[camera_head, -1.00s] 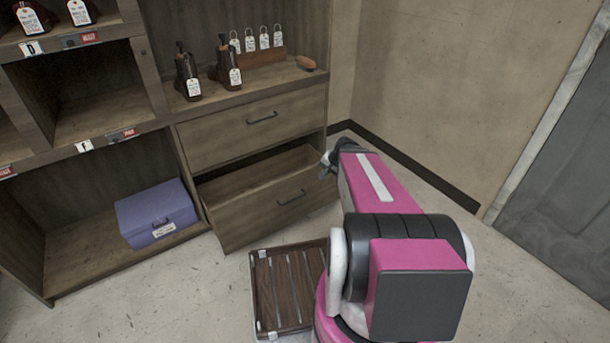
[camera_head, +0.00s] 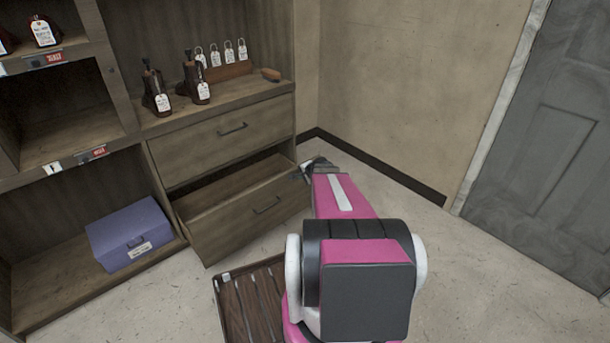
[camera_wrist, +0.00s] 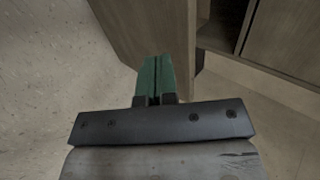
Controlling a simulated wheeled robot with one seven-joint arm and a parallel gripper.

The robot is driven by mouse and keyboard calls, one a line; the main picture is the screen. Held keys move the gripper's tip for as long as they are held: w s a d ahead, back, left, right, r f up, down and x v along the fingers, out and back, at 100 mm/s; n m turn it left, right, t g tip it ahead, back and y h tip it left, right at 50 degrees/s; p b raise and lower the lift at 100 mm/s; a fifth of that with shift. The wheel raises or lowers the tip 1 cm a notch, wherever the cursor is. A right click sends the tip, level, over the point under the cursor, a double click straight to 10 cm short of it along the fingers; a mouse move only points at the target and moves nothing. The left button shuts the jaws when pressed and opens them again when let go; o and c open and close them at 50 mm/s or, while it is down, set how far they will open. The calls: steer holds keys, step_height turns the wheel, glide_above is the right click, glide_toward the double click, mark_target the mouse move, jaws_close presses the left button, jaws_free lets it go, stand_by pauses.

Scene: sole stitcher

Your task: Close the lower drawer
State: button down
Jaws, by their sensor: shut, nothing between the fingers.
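In the head view my gripper (camera_head: 306,172) is at the right end of the drawer front, partly hidden by my arm. In the wrist view the fingertips are close to the drawer front panel (camera_wrist: 150,30); I cannot tell whether they touch it.
The upper drawer (camera_head: 222,139) is shut. Boots (camera_head: 197,80) and tags (camera_head: 228,52) stand on the shelf above. A purple box (camera_head: 130,234) sits in the lower left bay. A slatted wooden rack (camera_head: 246,306) lies on the floor before the drawer. A grey door (camera_head: 550,150) is at the right.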

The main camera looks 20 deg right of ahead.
steer(key=w+a+f, duration=0.2)
steer(key=w, duration=0.4)
steer(key=shift+w+f, duration=0.2)
steer(key=shift+f, duration=0.05)
steer(key=w+a, duration=0.3)
steer(key=w, duration=0.6)
steer(key=w+a, duration=0.3)
steer(key=w, duration=0.6)
steer(key=shift+w, duration=0.35)
steer(key=shift+a, duration=0.1)
